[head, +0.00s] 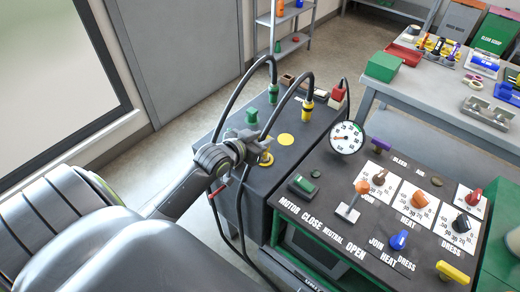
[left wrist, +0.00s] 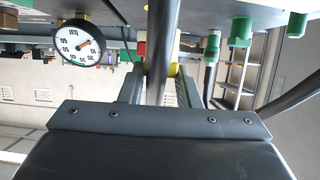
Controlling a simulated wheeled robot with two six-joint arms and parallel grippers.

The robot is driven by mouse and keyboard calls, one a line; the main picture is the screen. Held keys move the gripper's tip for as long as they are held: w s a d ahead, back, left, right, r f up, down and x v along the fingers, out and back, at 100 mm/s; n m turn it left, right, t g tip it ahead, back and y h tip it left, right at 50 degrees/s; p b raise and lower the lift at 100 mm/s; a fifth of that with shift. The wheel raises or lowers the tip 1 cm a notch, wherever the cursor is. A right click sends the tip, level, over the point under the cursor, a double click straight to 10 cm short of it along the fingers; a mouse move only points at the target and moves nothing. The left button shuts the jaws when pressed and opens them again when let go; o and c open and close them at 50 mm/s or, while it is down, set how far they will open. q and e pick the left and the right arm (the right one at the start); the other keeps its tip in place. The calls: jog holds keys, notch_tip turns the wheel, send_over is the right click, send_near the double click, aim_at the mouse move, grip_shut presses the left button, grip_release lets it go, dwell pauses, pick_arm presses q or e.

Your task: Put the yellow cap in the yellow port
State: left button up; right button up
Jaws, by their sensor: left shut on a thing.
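My left gripper (head: 262,154) is over the left part of the cart's dark top, shut on a small yellow piece, which I take for the yellow cap (head: 266,160). The gripper hides most of it. In the left wrist view a bit of yellow (left wrist: 173,70) shows between the fingers, partly behind a dark upright bar or hose. A flat yellow disc (head: 286,140) lies on the cart top just right of the gripper. I cannot tell whether it marks the yellow port. A yellow hose connector (head: 307,104) stands upright farther back. My right gripper is not in view.
Black hoses arch over the cart top beside my gripper. A green hose connector (head: 273,93) and a green cap (head: 251,115) stand behind it. A round gauge (head: 347,138) and a control panel (head: 345,240) lie to the right. A workbench (head: 450,112) stands farther back.

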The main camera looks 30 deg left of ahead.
pick_arm(q)
jog(key=f, duration=0.3)
jog(key=shift+s+d+f, duration=0.2)
jog(key=shift+f, duration=0.1)
jog(key=o, duration=0.9)
jog(key=shift+a+f, duration=0.1)
jog(key=shift+o, duration=0.2)
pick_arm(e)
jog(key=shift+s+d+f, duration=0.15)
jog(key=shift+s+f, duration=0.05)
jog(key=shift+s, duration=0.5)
pick_arm(q)
jog(key=shift+s, duration=0.15)
jog(key=d+v, duration=0.1)
jog(key=v, duration=1)
jog(key=shift+s+a+r, duration=0.25)
jog(key=shift+s+a, duration=0.1)
jog(key=shift+a, duration=0.15)
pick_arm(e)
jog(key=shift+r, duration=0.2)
